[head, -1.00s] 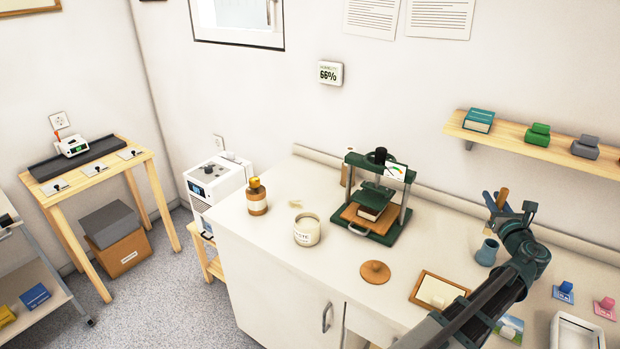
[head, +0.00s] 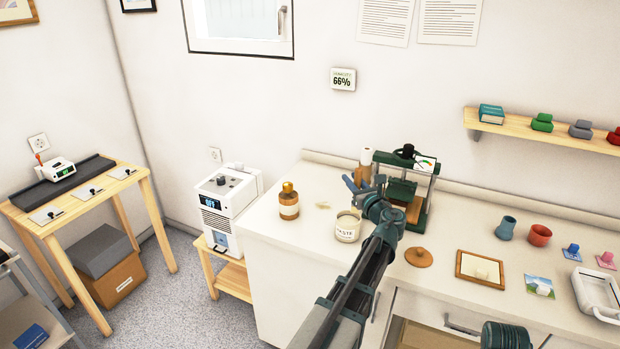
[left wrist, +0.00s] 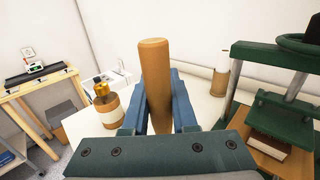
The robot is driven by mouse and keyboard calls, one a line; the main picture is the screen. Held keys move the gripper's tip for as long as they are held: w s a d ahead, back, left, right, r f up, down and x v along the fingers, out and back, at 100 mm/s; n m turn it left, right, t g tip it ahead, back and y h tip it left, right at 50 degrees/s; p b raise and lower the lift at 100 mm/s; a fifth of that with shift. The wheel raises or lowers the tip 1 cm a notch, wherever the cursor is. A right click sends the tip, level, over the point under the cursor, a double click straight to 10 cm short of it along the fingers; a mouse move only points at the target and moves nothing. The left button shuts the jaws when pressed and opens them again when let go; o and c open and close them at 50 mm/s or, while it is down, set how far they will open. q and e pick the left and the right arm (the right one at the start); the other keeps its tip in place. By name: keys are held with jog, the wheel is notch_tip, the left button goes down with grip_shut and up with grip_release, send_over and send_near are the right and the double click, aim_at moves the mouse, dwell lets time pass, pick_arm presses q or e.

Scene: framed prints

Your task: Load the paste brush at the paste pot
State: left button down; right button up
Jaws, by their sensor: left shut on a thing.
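The paste pot (head: 347,229) is a cream jar labelled PASTE, open at the top, standing on the counter left of the green press. My left gripper (head: 362,184) is above and behind the pot's rim in the picture. It is shut on the paste brush, whose thick wooden handle (left wrist: 155,75) stands up between the blue fingers in the left wrist view. The brush's bristle end is hidden in both views, so I cannot tell whether it touches paste. My right gripper is out of view.
The green press (head: 425,195) stands close to the right of my left gripper. A brown bottle (head: 288,202) is left of the pot. A round wooden lid (head: 418,257), a framed board (head: 480,268), a blue cup (head: 507,228) and a red cup (head: 539,235) lie right.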

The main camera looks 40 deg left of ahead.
pick_arm(q)
jog(key=shift+w+a+r+m+t+h, duration=0.15)
jog(key=shift+a+m+t+h, duration=0.1)
jog(key=shift+m+t+h, duration=0.35)
jog(key=shift+w+a+f+m+t+h, duration=0.1)
jog(key=shift+a+m+t+h, duration=0.15)
jog(key=shift+m+t+h, duration=0.4)
jog(key=shift+w+a+r+m+t+h, duration=0.2)
jog(key=shift+m+t+h, duration=0.25)
jog(key=shift+t, duration=0.3)
jog(key=shift+f, duration=0.15)
notch_tip(320, 180, down, 6)
jog(key=b, duration=0.5)
jog(key=shift+b, duration=0.35)
jog(key=shift+f+b, duration=0.5)
jog(key=shift+b, duration=0.05)
dwell(0.3)
jog(key=shift+r, duration=0.15)
notch_tip(320, 180, up, 7)
jog(key=p, duration=0.7)
dwell(0.5)
